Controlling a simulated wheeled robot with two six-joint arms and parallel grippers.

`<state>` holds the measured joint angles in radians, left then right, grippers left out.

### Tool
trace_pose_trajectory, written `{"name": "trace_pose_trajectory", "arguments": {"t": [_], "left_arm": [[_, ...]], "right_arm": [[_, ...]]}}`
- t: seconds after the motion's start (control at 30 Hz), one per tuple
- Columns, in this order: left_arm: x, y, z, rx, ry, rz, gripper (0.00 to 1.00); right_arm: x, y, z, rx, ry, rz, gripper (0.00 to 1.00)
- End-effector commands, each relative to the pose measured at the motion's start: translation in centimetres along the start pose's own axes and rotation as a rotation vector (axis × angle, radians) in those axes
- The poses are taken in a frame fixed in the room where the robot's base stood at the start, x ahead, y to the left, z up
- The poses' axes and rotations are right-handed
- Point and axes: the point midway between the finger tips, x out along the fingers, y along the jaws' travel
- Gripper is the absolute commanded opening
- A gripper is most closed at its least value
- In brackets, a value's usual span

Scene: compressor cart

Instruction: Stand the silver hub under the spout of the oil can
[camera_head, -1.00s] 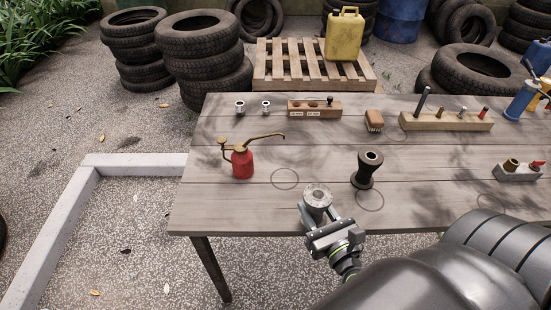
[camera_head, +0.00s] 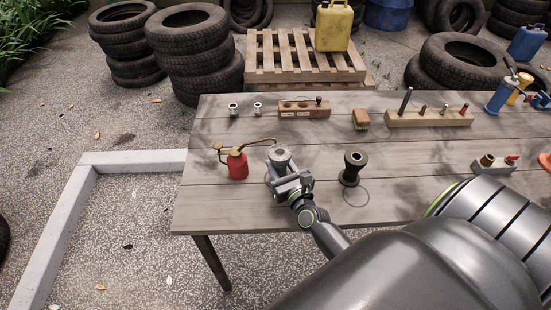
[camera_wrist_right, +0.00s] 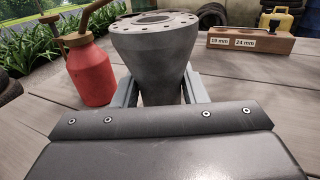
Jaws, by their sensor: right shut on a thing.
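The red oil can (camera_head: 237,165) stands on the left part of the table, its thin brass spout (camera_head: 262,141) pointing right. My right gripper (camera_head: 285,178) is shut on the silver hub (camera_head: 279,158), which is upright with its flange on top. The hub is just right of the can, close to the spout's tip. In the right wrist view the hub (camera_wrist_right: 155,55) sits between the fingers, with the red can (camera_wrist_right: 91,72) to its left and the spout reaching towards the hub's top. I cannot tell whether the hub's base touches the table. My left gripper is not in view.
A dark spool-shaped hub (camera_head: 351,169) stands to the right by a drawn circle. A grey holder (camera_head: 492,164) is at the right. The front left tabletop is clear.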

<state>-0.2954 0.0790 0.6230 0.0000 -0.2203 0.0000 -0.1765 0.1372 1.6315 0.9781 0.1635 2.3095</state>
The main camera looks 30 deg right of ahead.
Motion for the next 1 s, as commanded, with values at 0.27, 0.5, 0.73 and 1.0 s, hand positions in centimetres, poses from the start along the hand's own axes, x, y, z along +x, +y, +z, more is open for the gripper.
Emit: {"name": "trace_pose_trajectory", "arguments": {"t": [0.27, 0.5, 0.73, 1.0], "left_arm": [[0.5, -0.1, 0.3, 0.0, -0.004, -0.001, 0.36], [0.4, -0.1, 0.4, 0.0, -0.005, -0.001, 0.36], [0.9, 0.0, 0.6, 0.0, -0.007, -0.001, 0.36], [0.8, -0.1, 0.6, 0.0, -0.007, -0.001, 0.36]], "right_arm": [[3.0, 0.0, -1.2, -0.001, -0.003, 0.0, 0.02], [2.9, 0.0, -1.3, 0.0, -0.004, 0.0, 0.02], [2.9, 0.0, -1.7, 0.001, -0.004, 0.0, 0.02], [2.9, 0.0, -1.7, 0.0, -0.001, 0.001, 0.61]]}}
